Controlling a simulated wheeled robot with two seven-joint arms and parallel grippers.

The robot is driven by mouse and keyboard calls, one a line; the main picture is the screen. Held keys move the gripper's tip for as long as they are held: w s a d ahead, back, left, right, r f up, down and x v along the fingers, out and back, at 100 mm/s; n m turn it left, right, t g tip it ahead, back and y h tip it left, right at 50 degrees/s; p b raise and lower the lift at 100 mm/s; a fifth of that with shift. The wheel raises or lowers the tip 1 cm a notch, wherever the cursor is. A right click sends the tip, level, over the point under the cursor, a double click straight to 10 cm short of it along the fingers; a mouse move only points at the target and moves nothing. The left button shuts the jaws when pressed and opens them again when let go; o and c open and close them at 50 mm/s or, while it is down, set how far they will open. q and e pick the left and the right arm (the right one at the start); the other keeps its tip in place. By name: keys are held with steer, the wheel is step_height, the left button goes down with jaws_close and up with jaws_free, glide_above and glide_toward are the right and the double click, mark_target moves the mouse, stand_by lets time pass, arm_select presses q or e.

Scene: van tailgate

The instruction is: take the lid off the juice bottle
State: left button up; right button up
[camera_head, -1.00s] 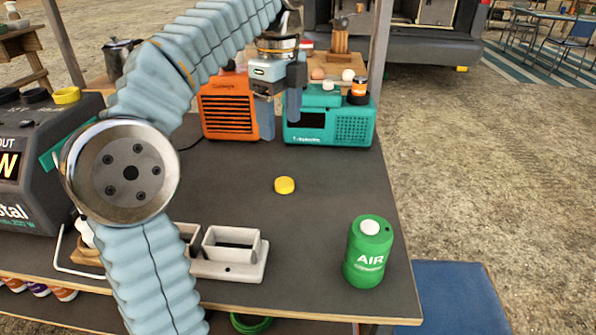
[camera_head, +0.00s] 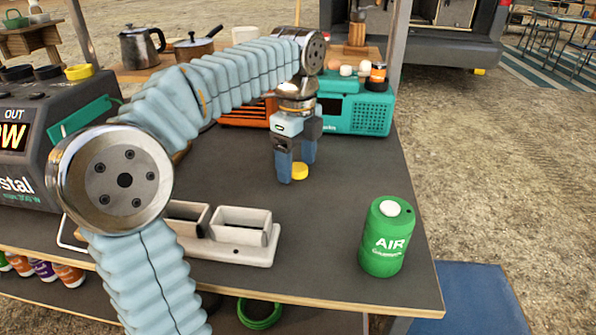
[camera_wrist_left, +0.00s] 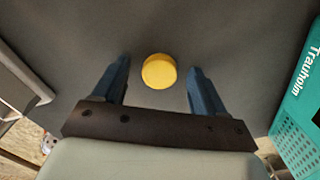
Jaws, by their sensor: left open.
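A yellow round disc (camera_head: 299,171), which looks like a lid, lies on the dark table. No juice bottle can be made out for sure. My left gripper (camera_head: 294,172) points down at the disc, open, its blue fingers partly in front of it in the head view. In the left wrist view the disc (camera_wrist_left: 158,71) shows between and a little beyond the two open fingertips (camera_wrist_left: 158,72), with nothing held. Whether the fingertips touch the table is not clear. My right gripper is not in view.
A teal radio (camera_head: 357,108) and an orange box (camera_head: 248,112) stand behind the gripper. A green AIR can (camera_head: 386,237) is at the front right, a white double holder (camera_head: 240,240) at the front. A dark power unit (camera_head: 40,135) is at left. The table's middle right is clear.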

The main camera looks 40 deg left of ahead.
arm_select(q)
steer(key=c, duration=1.2)
